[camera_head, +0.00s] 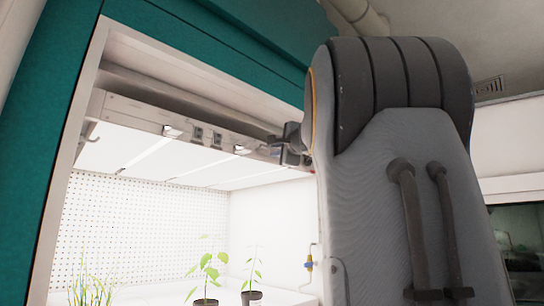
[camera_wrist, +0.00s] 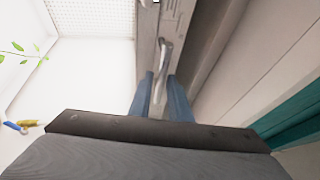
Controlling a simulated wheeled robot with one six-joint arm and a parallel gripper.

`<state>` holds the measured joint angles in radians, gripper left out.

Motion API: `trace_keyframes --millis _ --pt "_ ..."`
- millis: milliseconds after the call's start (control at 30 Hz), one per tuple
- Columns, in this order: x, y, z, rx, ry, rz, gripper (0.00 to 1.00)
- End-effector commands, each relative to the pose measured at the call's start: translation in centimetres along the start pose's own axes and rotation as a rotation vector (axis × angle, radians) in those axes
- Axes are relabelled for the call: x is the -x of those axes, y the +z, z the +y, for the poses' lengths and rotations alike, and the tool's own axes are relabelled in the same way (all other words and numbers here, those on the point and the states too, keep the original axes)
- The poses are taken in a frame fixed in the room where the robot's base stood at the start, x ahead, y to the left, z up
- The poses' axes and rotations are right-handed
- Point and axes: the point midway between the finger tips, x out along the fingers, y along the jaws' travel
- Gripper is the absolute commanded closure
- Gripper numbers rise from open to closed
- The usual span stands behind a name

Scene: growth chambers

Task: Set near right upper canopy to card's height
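A light canopy (camera_head: 165,158) with bright white panels hangs inside the chamber. Its pale front rail (camera_head: 140,113) runs along the opening, with small fittings on it. My gripper (camera_head: 290,146) is at the right end of this rail, partly hidden by my arm. In the wrist view, my gripper's two bluish fingers (camera_wrist: 163,90) are apart, with a pale gap between them. A silver handle (camera_wrist: 164,58) on the rail lines up with that gap. I cannot tell whether the fingers touch it. I cannot make out a card in either view.
Potted seedlings (camera_head: 208,275) stand on the white chamber floor below the canopy, with grassy plants (camera_head: 88,292) at left. A blue and yellow fitting (camera_head: 309,263) is on the right wall. The teal chamber frame (camera_head: 60,110) borders the opening. My arm blocks the right side.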

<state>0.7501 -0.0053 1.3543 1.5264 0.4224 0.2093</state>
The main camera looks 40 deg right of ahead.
Motion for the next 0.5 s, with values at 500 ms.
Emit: trace_keyframes --millis 500 --pt "5.2 0.0 0.2 0.0 0.002 0.001 0.83"
